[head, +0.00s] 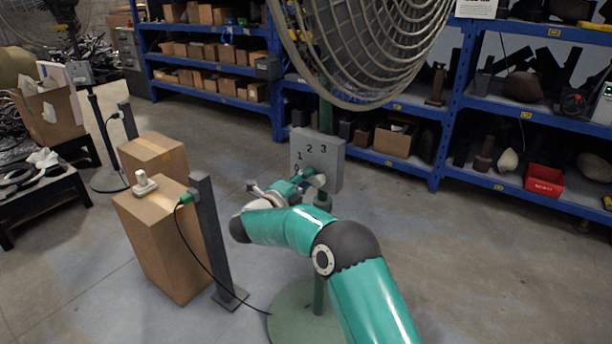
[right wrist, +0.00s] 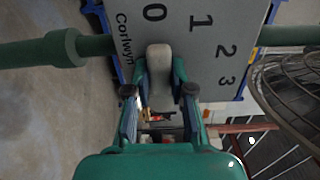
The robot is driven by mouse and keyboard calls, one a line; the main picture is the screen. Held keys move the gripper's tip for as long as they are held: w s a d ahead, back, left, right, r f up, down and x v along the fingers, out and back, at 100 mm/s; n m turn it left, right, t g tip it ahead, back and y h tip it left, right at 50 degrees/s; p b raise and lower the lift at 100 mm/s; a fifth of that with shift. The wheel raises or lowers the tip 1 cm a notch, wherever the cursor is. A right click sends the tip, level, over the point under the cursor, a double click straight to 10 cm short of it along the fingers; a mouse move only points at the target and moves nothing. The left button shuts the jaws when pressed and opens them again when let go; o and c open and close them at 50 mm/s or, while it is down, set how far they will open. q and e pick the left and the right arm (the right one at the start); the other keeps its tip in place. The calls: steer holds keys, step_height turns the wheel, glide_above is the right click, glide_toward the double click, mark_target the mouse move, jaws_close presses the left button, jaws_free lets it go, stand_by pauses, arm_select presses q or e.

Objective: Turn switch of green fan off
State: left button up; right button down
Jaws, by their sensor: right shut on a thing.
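The green fan stands in the middle of the head view, with a large wire cage (head: 365,45) at the top, a green pole and a round green base (head: 290,315). Its grey switch box (head: 330,158) carries the marks 0, 1, 2 and 3. In the right wrist view the pale switch knob (right wrist: 159,66) sits on the box face (right wrist: 215,45), its far end close to the 0. My right gripper (right wrist: 159,93) is shut on the knob, one finger on each side. In the head view, my right gripper (head: 308,182) is at the box front. My left gripper is out of view.
Two cardboard boxes (head: 165,245) stand left of the fan, with a white object (head: 145,184) on the nearer one. A dark post (head: 212,235) with a plugged-in cable is beside them. Blue shelves (head: 450,110) line the back. Floor on the right is clear.

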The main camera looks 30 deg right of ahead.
steer(key=shift+f+n, duration=0.25)
steer(key=shift+n, duration=0.05)
steer(key=c, duration=1)
jaws_free()
steer(key=shift+w, duration=0.1)
steer(key=shift+a, duration=0.1)
steer(key=v, duration=1.2)
steer(key=shift+f, duration=0.1)
